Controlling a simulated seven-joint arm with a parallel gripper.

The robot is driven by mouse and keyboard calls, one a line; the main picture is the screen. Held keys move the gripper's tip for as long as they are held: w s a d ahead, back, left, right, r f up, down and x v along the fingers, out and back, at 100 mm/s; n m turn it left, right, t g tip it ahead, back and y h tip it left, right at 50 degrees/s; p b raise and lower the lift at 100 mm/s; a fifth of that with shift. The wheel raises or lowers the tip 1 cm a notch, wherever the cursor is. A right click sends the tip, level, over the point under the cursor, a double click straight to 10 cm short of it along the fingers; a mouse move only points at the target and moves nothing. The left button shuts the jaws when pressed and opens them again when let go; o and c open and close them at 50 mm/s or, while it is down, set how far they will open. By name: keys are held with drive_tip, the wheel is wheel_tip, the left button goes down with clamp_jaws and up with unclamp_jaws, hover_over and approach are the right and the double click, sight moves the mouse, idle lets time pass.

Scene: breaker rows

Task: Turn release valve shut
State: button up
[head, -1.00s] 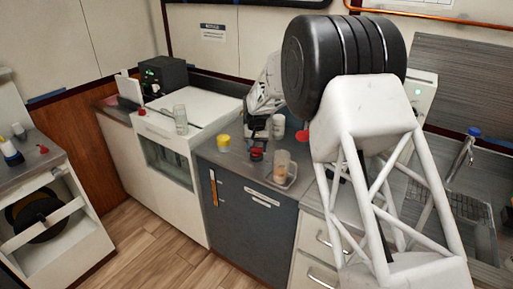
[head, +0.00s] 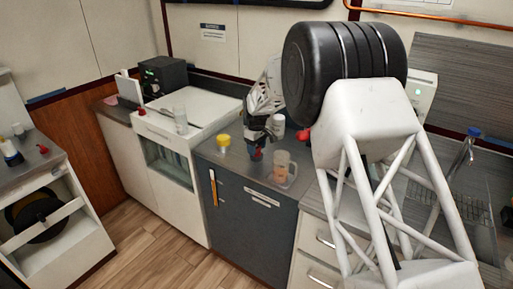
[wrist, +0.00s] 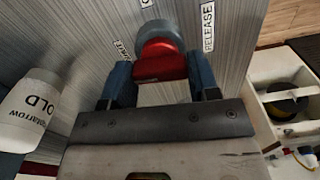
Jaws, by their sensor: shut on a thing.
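The release valve has a red handle (wrist: 160,62) on a round grey body (wrist: 157,36). In the wrist view it sits between my blue fingertips, near a printed RELEASE label (wrist: 208,27). My gripper (wrist: 160,78) is shut on the red handle, with one finger on each side. In the head view my gripper (head: 256,150) is low over the grey counter, and a small red part of the valve (head: 256,157) shows at its tips. The valve's lower side is hidden from the wrist view.
A yellow-lidded jar (head: 222,141) stands left of my gripper and a clear beaker (head: 283,165) stands to its right. A white bottle (wrist: 32,110) is at the wrist view's left. Open floor (head: 150,250) lies in front.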

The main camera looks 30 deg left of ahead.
drive_tip(key=shift+n, duration=0.6)
drive_tip(key=shift+r, duration=0.1)
drive_tip(key=o, duration=0.9)
drive_tip(key=shift+r, duration=3.85)
